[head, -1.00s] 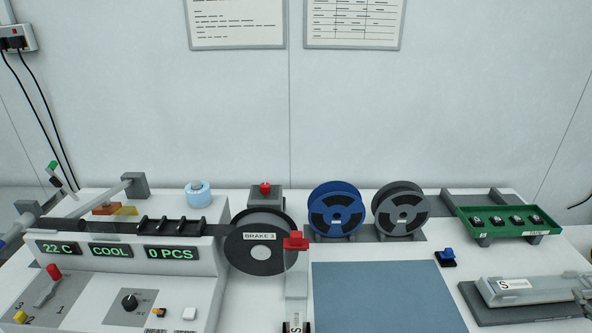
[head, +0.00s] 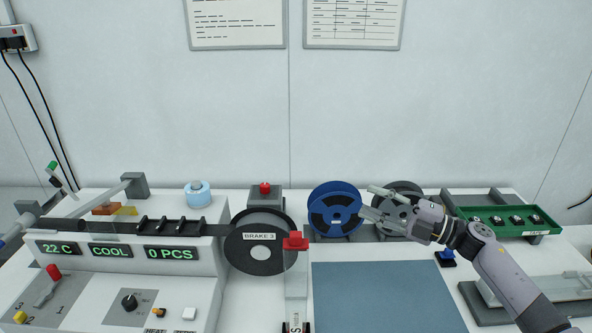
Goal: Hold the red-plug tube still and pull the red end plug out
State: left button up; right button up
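The red-plug tube (head: 297,284) is a pale, see-through tube that runs from the bottom edge of the head view up to the middle. The red end plug (head: 295,241) sits in its far end, just right of the black brake reel. The tube's near end is partly cut off by the frame. My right gripper (head: 366,201) comes in from the right, above the table in front of the blue and grey reels. Its fingers are apart with nothing between them, and it is clear of the tube and plug. My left gripper is not in view.
A blue reel (head: 334,193) and a grey reel (head: 413,188) stand behind the gripper. The blue mat (head: 385,290) is bare. A green tray (head: 475,228) is at the right. The control machine (head: 205,258) and black brake reel (head: 239,256) stand left of the tube.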

jog(key=s+a+r+n+g, duration=0.2)
jog(key=a+r+n+g, duration=0.15)
jog(key=a+n, duration=0.2)
jog(key=s+a+r+n+g, duration=0.2)
jog(key=a+r+n+g, duration=0.1)
jog(key=a+n+g, duration=0.3)
jog(key=n+h, duration=1.4)
jog(key=h, duration=0.4)
send_near(296, 234)
jog(key=shift+t, duration=0.45)
jog(key=f, duration=0.9)
jog(key=shift+s+d+f, duration=0.15)
jog(key=shift+s+f, duration=0.1)
jog(key=shift+s, duration=0.1)
jog(key=shift+c, duration=0.2)
grip_shut()
